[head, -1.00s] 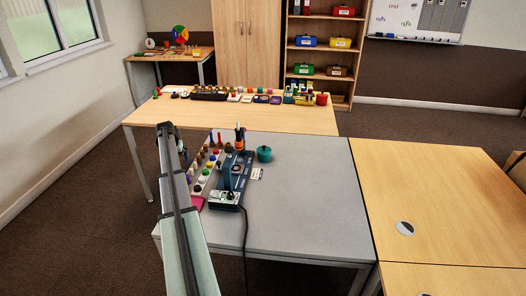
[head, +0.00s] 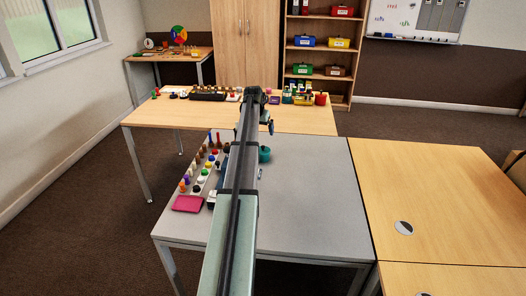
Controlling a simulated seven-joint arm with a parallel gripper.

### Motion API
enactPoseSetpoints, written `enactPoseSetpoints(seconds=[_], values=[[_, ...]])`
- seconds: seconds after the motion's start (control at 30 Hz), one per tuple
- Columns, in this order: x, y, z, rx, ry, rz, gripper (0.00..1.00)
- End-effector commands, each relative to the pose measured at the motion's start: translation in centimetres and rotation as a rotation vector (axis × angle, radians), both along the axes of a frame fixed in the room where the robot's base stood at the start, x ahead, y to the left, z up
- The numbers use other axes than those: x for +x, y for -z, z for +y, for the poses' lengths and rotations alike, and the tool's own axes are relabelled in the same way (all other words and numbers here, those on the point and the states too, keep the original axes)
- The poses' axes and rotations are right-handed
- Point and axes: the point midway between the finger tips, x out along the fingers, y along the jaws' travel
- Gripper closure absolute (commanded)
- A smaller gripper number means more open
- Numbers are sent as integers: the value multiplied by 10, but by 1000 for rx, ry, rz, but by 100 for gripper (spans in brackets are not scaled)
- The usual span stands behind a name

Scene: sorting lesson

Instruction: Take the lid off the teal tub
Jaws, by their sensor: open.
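The teal tub (head: 265,155) stands on the grey table, just right of my arm, which hides its left side. It looks upright and capped, with a small knob-like shape on top, but it is too small to make out the lid's edge. My gripper (head: 269,126) shows small and dark beyond the tub, at the end of my arm, above the back edge of the grey table. It is apart from the tub in the picture, and nothing shows in it. Its fingers are hard to make out.
Rows of coloured pegs and knobs (head: 201,172) and a pink block (head: 187,203) lie left of my arm. My arm hides most of the blue device there. The right of the grey table (head: 315,200) is clear. A wooden table (head: 155,112) with several small items stands behind.

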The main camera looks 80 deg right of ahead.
Motion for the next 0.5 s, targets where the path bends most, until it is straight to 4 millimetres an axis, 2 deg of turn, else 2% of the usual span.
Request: enactPoseSetpoints(seconds=[0.17,0.5], values=[[-1,14,-6,3,1,1,0],[-4,66,-27,3,-1,1,0]])
